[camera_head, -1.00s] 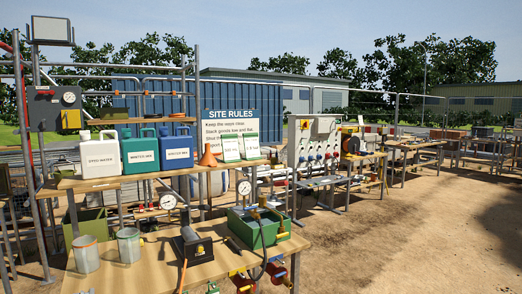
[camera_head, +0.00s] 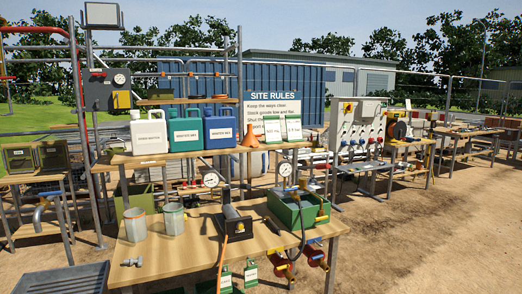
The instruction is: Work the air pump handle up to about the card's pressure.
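A dark pump-like unit (camera_head: 236,228) with a grey cylinder and an orange hose sits on the front wooden bench (camera_head: 180,256); I cannot tell for sure that it is the air pump. A round white gauge (camera_head: 210,180) stands behind it, its reading too small to make out. A green tank (camera_head: 298,210) with a second gauge (camera_head: 285,169) stands to its right. Neither of my grippers is in view.
A dark ribbed tray (camera_head: 62,278) is at lower left. Open dirt ground lies to the right.

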